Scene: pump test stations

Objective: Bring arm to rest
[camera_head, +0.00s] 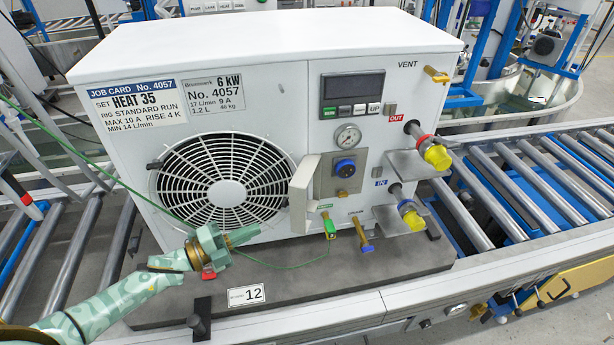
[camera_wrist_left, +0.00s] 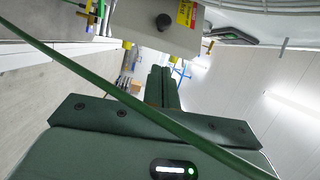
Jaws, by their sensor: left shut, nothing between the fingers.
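My left arm comes in from the lower left in the head view. Its green gripper (camera_head: 246,235) is in front of the lower part of the white heat pump unit (camera_head: 270,50), just below the fan grille (camera_head: 222,178). The fingers are together with nothing between them and point right. In the left wrist view the shut dark green fingers (camera_wrist_left: 162,88) point toward a pale box-like part (camera_wrist_left: 158,24). A green cable (camera_wrist_left: 95,80) crosses that view diagonally in front of the gripper body. My right gripper is not in view.
The unit stands on a dark board (camera_head: 385,268) on a roller conveyor (camera_head: 520,190). Its open flap (camera_head: 303,193), yellow-capped OUT port (camera_head: 437,156) and IN port (camera_head: 411,217) stick out in front. A thin green wire (camera_head: 290,267) loops from the gripper area to a green-handled valve (camera_head: 328,226).

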